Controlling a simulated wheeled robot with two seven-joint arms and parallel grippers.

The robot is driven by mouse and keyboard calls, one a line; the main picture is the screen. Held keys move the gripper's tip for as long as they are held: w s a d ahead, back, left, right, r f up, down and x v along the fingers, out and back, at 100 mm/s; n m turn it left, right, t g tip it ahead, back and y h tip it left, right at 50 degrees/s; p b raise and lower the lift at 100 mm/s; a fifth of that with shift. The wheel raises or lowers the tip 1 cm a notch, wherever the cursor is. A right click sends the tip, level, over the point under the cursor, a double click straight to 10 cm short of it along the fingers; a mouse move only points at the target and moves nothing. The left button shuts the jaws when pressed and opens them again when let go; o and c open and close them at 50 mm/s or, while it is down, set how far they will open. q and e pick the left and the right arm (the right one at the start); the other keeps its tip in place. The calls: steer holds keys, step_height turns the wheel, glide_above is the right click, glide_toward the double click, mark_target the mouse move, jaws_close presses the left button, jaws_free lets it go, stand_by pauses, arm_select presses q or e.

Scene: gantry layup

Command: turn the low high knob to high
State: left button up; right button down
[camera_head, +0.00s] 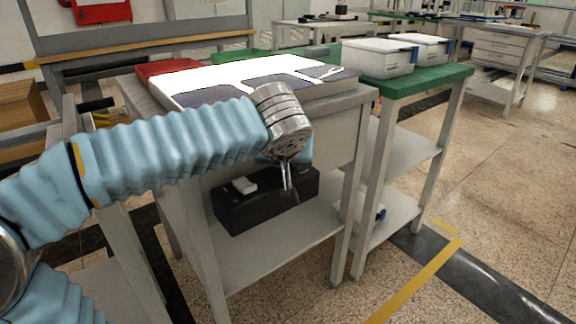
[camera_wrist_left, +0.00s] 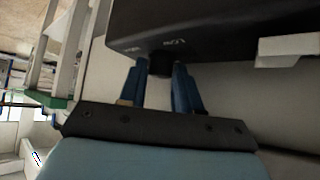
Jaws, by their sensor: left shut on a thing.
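A black box (camera_head: 240,212) sits on the lower shelf of the grey table. In the left wrist view the box (camera_wrist_left: 215,22) fills the top, with faint lettering by a small black knob (camera_wrist_left: 160,64). The lettering is too small to read surely. My left gripper (camera_head: 287,186) reaches down in front of the box. In the left wrist view its two blue fingers (camera_wrist_left: 160,82) stand on either side of the knob, shut on it. Which way the knob points is hidden. My right gripper is in neither view.
A white block (camera_head: 244,185) is on the box; a pale block also shows in the left wrist view (camera_wrist_left: 288,46). The tabletop (camera_head: 365,93) is above the gripper. A table leg (camera_head: 346,215) stands to its right. White bins (camera_head: 377,60) stand on a green bench.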

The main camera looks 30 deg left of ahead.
arm_select(q)
steer(key=shift+f+m+h, duration=0.15)
steer(key=shift+m+h, duration=0.15)
steer(key=shift+m, duration=0.1)
steer(key=o, duration=0.9)
steer(key=shift+o, duration=0.8)
steer(key=shift+r, duration=0.2)
